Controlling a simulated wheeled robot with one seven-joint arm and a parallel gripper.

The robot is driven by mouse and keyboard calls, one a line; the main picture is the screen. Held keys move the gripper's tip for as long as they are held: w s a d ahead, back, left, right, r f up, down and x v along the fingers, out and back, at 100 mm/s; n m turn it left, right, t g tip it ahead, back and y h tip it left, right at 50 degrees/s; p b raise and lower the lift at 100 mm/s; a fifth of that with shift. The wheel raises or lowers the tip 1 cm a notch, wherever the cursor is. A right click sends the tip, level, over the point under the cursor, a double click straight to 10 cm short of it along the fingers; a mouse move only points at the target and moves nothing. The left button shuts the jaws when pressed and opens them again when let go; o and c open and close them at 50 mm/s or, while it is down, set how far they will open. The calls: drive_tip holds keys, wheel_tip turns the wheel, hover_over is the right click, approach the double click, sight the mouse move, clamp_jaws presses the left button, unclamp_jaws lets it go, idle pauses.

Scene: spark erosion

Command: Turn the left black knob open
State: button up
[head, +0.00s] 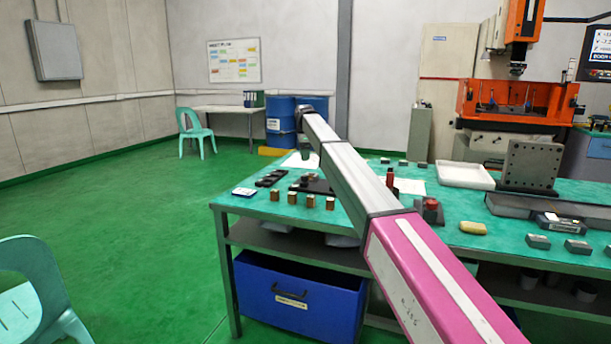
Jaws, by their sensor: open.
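I cannot make out a black knob for certain in the head view. Small dark parts (270,179) lie in a row near the left end of the green-topped table (236,201). A dark flat plate (312,185) lies to their right, partly hidden behind my arm. My arm reaches from the lower right up and over the table. My gripper (307,153) hangs small and dark from its far end, above the table's left part. It looks open, with nothing visible in it. Its fingertips are too small to see clearly.
Several copper-coloured blocks (293,197) stand along the front edge.

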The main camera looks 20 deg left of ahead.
sight(305, 179)
wheel_tip(305, 179, down, 10)
drive_tip(key=shift+r, duration=0.15)
idle(0.3)
drive_tip(key=c, duration=0.9)
